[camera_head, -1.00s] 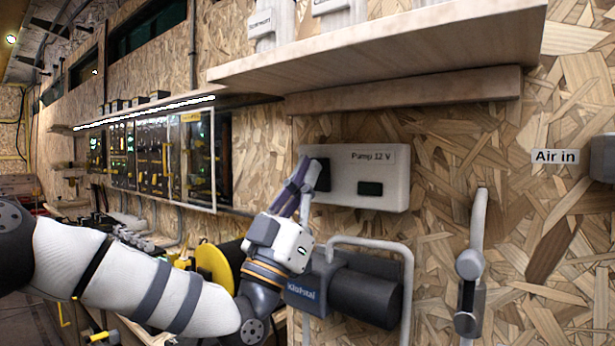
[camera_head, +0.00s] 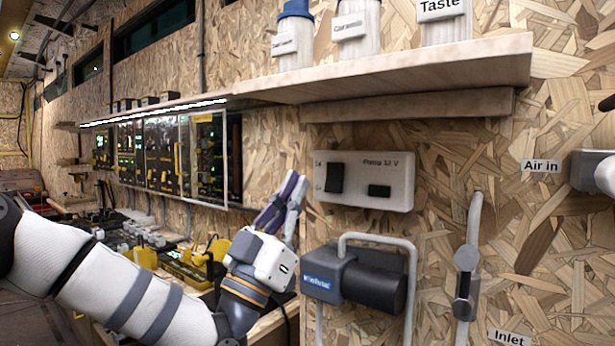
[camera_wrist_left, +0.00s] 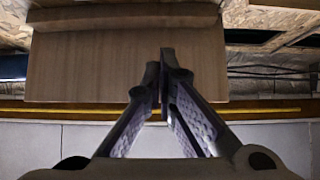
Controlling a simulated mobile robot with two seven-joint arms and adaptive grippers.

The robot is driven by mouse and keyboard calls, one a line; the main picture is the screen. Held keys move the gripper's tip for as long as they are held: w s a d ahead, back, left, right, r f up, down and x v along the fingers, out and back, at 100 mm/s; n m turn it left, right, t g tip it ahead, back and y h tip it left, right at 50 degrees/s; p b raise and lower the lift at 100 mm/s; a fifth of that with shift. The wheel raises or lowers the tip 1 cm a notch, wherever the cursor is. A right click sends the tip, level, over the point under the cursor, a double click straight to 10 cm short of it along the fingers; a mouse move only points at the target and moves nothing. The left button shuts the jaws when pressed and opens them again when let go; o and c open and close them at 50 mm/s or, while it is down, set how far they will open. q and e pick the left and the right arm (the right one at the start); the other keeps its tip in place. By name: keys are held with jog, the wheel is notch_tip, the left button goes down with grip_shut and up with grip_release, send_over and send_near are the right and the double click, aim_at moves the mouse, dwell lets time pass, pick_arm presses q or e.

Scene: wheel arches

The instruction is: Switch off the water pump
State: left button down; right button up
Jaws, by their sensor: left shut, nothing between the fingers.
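The pump switch box (camera_head: 364,181), a white box labelled "Pump 12 V", is fixed to the chipboard wall under the shelf. My left gripper (camera_head: 295,184) is just left of the box, pointing up, apart from the rocker in the picture. Its fingers are shut and empty; they also show in the left wrist view (camera_wrist_left: 166,60). My right gripper is not in view.
A wooden shelf (camera_head: 430,72) with white canisters (camera_head: 354,32) overhangs the box. A grey pipe with a valve (camera_head: 466,258) stands right of the pump. Electrical panels (camera_head: 160,150) line the wall at the left. The wall between box and pipe is free.

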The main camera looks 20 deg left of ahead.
pick_arm(q)
jog(key=shift+v, duration=2.65)
